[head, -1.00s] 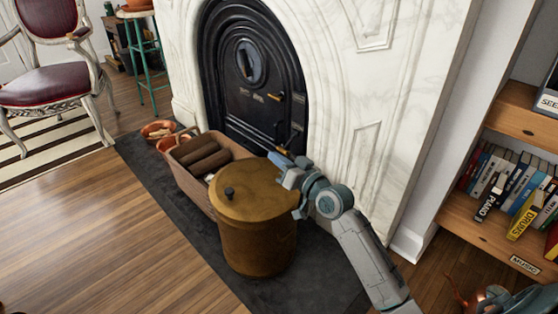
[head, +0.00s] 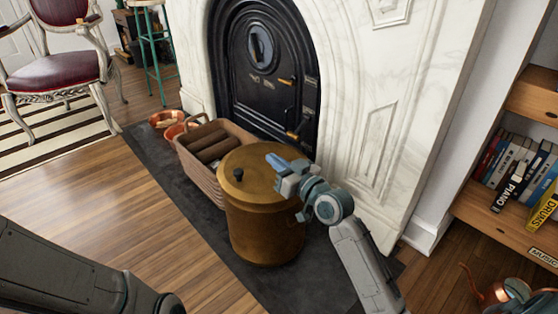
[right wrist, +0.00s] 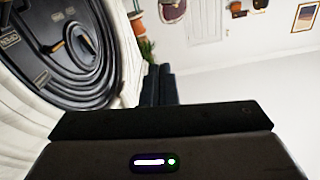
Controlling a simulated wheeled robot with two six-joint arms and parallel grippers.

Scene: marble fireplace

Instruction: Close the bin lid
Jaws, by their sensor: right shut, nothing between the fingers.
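The brass-coloured bin (head: 262,232) stands upright on the dark hearth. Its round lid (head: 245,195) lies over the top and looks level, with a small dark knob (head: 238,174) near its left side. I see no clear gap between lid and rim. My right gripper (head: 275,160) is shut and empty, over the far right part of the lid; whether it touches the lid I cannot tell. Its dark fingers (right wrist: 160,85) also show in the right wrist view, where the bin is not seen. My left gripper is out of view; only part of my left arm shows.
A basket of logs (head: 203,178) stands right behind the bin, with copper pots (head: 170,122) beyond. The fireplace (head: 375,140) with its black iron door (head: 262,75) rises behind. A bookshelf (head: 490,205) is at the right. Wooden floor at the left is clear.

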